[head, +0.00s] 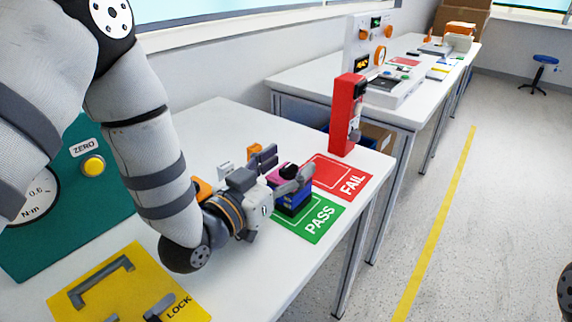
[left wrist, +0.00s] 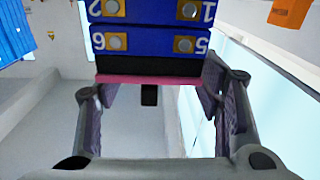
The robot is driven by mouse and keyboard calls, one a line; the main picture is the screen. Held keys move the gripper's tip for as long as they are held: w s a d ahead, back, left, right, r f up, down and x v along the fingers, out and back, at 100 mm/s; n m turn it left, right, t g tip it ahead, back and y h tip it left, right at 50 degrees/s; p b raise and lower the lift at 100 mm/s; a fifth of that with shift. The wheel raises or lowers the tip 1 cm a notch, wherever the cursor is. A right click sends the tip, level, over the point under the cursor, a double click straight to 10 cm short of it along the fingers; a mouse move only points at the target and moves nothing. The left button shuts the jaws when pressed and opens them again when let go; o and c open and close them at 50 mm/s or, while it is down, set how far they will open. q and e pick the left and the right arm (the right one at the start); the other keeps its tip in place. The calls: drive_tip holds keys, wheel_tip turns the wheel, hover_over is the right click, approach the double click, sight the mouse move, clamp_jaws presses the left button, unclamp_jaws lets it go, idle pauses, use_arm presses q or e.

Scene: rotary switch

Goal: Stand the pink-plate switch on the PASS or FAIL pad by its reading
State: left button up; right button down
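The pink-plate switch (head: 293,207) has a blue body, a black layer and a pink plate. In the head view it is upright at the back left part of the green PASS pad (head: 322,226); I cannot tell whether its base touches the pad. My left gripper (head: 291,183) reaches it from the left, with its fingers on either side of the plate. In the left wrist view, the blue body (left wrist: 150,42) shows numbered terminals, and the fingertips meet the edges of the pink plate (left wrist: 150,79). The red FAIL pad (head: 335,176) lies behind PASS and is empty.
A teal gauge box (head: 65,215) with a ZERO button stands at the left, its dial partly hidden by my arm. A yellow LOCK plate (head: 80,302) lies in front. A red post (head: 344,118) stands behind FAIL. Small parts (head: 263,158) lie behind the gripper.

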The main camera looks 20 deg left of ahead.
use_arm(q)
drive_tip(key=shift+r, duration=0.2)
drive_tip(key=v, duration=0.9)
drive_tip(key=shift+p+v, duration=0.7)
drive_tip(key=shift+v, duration=0.35)
drive_tip(key=shift+s+a, duration=0.2)
drive_tip(key=shift+s, duration=0.2)
use_arm(e)
drive_tip(key=shift+w+r+t, duration=0.4)
drive_tip(key=shift+w+r, duration=0.55)
drive_tip(key=shift+r, duration=0.05)
